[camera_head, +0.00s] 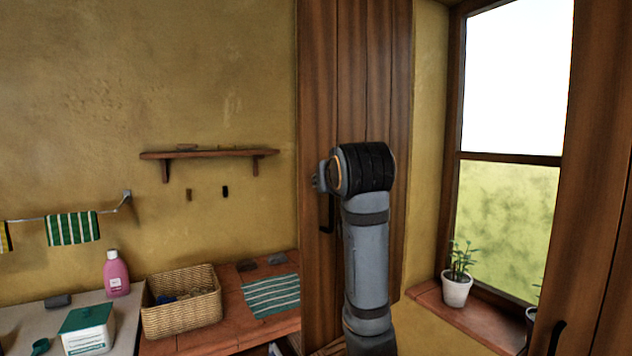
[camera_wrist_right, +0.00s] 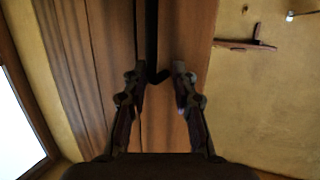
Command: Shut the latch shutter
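The left wooden shutter (camera_head: 350,75) stands swung open at the left of the window (camera_head: 508,165). Its black handle (camera_head: 329,213) shows beside my arm. My right gripper (camera_wrist_right: 158,80) is open, with its two fingers on either side of the handle's end (camera_wrist_right: 153,45) in the right wrist view. I see gaps between the handle and both fingers. In the head view the fingers are mostly hidden behind my wrist. The right wooden shutter (camera_head: 600,170) stands at the right edge with a black handle (camera_head: 557,338). My left gripper is not in view.
A potted plant (camera_head: 457,287) stands on the brick sill (camera_head: 480,322), with another pot partly hidden by the right shutter. A wicker basket (camera_head: 182,318), a pink bottle (camera_head: 116,272) and a striped cloth (camera_head: 271,295) are on the left counter. A shelf (camera_head: 208,154) is on the wall.

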